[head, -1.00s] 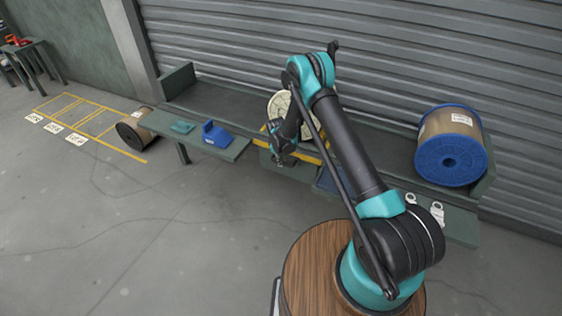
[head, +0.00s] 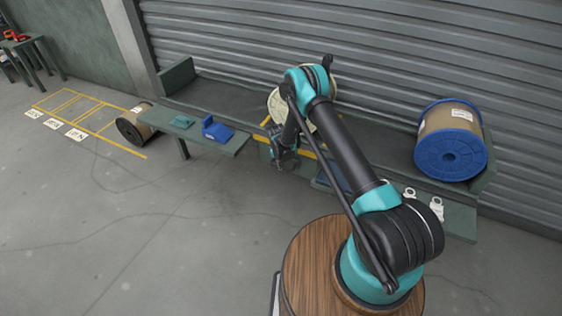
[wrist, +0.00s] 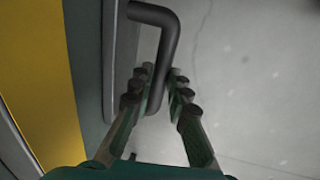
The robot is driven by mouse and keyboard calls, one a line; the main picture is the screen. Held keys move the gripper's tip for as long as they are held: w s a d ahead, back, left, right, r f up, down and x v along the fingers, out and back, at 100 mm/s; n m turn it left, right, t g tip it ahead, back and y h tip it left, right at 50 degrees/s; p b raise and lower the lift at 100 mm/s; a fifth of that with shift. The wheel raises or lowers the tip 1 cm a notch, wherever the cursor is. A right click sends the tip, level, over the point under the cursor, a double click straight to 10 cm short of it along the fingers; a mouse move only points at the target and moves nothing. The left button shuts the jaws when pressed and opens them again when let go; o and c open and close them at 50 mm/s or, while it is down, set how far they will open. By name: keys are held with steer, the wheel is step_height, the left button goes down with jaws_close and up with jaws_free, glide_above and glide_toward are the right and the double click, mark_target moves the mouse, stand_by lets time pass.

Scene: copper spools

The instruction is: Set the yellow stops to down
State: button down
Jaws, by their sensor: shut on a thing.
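My gripper (head: 286,163) is low at the front of the long green bench, beside its middle part. In the wrist view its fingers (wrist: 158,95) are shut on a dark bent handle (wrist: 163,40). The handle stands out from a green and grey front edge. A yellow strip (wrist: 42,75) runs along the left of that view. In the head view yellow parts (head: 262,139) show beside my arm at the bench front. My arm hides much of them, so I cannot tell whether the stops are up or down.
A blue-flanged copper spool (head: 451,150) sits on the bench at right. A pale-flanged spool (head: 277,104) is partly behind my arm. Another spool (head: 136,125) stands on the floor at left. A blue block (head: 216,130) sits on the side shelf. The front floor is clear.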

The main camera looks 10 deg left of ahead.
steer(key=shift+f, duration=0.2)
steer(key=c, duration=1.4)
jaws_free()
steer(key=shift+c, duration=0.2)
step_height(320, 180, up, 12)
steer(key=s, duration=0.2)
steer(key=shift+a, duration=0.4)
steer(key=shift+f, duration=0.1)
